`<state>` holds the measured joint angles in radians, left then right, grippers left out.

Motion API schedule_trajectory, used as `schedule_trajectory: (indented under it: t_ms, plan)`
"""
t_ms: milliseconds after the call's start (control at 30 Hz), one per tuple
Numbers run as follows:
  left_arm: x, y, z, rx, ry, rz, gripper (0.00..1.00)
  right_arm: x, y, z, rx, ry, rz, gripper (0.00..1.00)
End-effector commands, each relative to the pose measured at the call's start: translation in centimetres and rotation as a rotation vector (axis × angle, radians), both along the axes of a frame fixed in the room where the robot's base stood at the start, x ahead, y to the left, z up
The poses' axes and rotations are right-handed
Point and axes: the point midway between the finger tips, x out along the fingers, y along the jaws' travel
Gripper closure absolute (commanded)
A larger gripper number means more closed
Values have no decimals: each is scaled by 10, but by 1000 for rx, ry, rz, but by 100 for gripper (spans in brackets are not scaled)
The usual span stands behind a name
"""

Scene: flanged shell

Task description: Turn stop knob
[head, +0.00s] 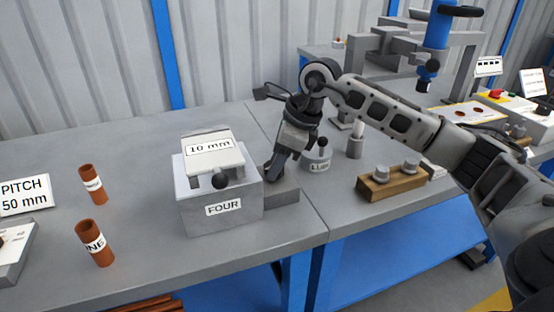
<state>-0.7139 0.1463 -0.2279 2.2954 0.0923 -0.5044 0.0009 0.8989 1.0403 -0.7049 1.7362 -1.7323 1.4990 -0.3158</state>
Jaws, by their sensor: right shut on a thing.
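A light grey block labelled FOUR (185,205) stands on the grey bench, with a plate labelled 10 mm (190,158) on top. A black ball knob (220,181) shows at the front of the plate. My right gripper (271,172) reaches down at the block's right side, above a low grey base (283,193). Its fingers are shut on what seems to be the stop knob, which the fingers hide. My left gripper is not in view.
Two brown tubes (92,184) stand left of the block, near a PITCH 50 mm sign (24,195). A labelled round pot (318,158) and a wooden block with metal pegs (400,182) stand to the right. A blue-columned press (437,32) is behind.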

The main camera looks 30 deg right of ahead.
Motion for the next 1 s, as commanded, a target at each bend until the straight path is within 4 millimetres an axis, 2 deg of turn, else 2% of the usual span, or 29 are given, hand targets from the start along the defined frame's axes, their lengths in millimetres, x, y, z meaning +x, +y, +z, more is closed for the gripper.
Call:
schedule_trajectory:
  t_ms: [200, 500, 1000]
  plan:
    - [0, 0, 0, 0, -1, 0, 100, -1, 2, 0, 1, -4, -172, 86]
    - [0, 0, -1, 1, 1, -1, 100, -1, 2, 1, 1, -3, -330, 86]
    - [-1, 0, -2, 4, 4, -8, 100, -1, 2, 1, 1, -2, -390, 86]
